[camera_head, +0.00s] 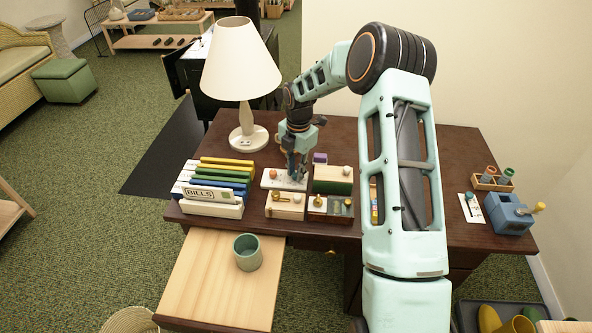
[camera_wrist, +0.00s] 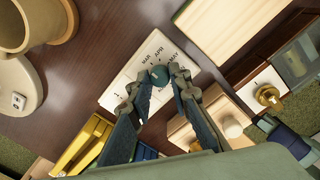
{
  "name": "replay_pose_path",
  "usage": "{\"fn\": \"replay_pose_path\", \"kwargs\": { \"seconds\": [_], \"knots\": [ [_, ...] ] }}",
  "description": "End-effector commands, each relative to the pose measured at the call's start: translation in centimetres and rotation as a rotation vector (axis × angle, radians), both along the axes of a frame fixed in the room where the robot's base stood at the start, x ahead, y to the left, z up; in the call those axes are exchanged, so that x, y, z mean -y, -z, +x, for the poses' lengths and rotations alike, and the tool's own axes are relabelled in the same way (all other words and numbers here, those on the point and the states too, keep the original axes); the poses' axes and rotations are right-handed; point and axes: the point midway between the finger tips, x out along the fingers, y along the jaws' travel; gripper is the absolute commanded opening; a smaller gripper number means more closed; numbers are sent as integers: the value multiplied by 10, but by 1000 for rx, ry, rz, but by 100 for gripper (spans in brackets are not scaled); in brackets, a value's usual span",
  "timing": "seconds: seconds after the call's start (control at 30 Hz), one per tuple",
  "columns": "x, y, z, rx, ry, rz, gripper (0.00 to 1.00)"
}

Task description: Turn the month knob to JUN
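The month dial plate (camera_wrist: 116,93) is a white plate in the wrist view, printed with MAR, APR and MAY around a round teal knob (camera_wrist: 159,75). The other month labels are hidden or too small to read, and I cannot tell which month the knob points to. My gripper (camera_wrist: 161,78) has one fingertip on each side of the knob, close to it, and I see no clear contact. In the head view my gripper (camera_head: 298,175) points down over the white plate (camera_head: 267,184) and hides the teal knob.
A lamp (camera_head: 248,137) stands behind, and a BILLS holder (camera_head: 212,207) with coloured folders sits to the left. Small boxes with knobs (camera_head: 284,209) and a green box (camera_head: 331,184) crowd the front and right. A cup (camera_head: 247,252) stands on the pull-out board (camera_head: 205,285).

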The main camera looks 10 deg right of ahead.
Motion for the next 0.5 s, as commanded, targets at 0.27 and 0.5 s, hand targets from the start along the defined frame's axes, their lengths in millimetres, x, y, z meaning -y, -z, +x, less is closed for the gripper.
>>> {"fn": "replay_pose_path", "kwargs": {
  "seconds": [0.27, 0.5],
  "knots": [
    [0, 0, 0, 0, 2, 0, 0],
    [0, 0, 0, 0, 50, -1, 0]
  ]
}}
